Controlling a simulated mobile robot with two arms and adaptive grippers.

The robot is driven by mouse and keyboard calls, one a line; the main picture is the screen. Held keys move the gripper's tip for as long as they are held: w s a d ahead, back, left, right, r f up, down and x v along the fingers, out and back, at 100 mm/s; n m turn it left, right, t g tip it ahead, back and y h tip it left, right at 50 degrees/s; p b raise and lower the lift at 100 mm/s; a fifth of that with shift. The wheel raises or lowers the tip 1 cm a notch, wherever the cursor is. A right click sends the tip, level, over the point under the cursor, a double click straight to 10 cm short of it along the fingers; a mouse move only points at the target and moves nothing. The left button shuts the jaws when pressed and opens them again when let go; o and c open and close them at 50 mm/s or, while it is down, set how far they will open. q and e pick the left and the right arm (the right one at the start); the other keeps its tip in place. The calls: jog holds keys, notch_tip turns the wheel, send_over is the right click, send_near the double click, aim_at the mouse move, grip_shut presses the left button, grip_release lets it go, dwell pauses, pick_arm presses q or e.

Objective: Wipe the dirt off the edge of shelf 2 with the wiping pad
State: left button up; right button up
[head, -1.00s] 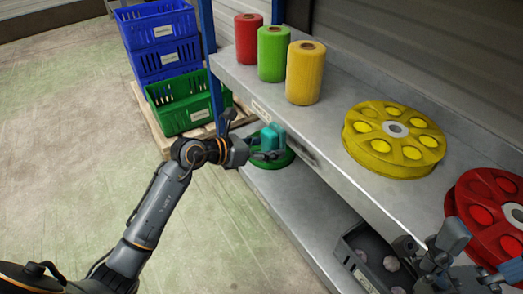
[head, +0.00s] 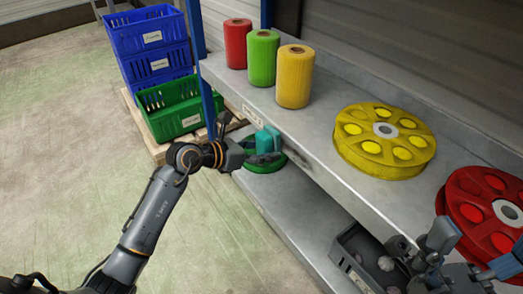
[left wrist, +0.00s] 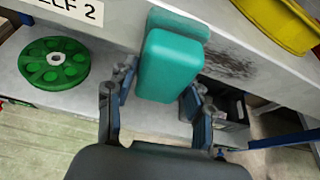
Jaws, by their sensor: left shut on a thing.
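The teal wiping pad (head: 268,138) is held in my left gripper (head: 262,157) at the front edge of shelf 2 (head: 335,192). In the left wrist view the pad (left wrist: 170,65) sits between the two fingers (left wrist: 158,98), with its face towards the shelf edge. I cannot tell for sure whether it touches the edge. A dark patch of dirt (left wrist: 230,60) shows on the edge just right of the pad. The shelf's label (left wrist: 78,10) is left of the pad. My right gripper (head: 425,258) is at the lower right, away from the pad; its jaws are unclear.
Red, green and yellow spools (head: 295,78) and a yellow wheel (head: 385,142) and red wheel (head: 485,208) stand on the shelf. A green wheel (left wrist: 52,65) and a dark bin (head: 365,262) are on the level below. Crates (head: 178,108) stand at the back left.

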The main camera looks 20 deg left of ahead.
pick_arm(q)
jog(key=shift+w+d, duration=0.35)
jog(key=shift+w, duration=0.1)
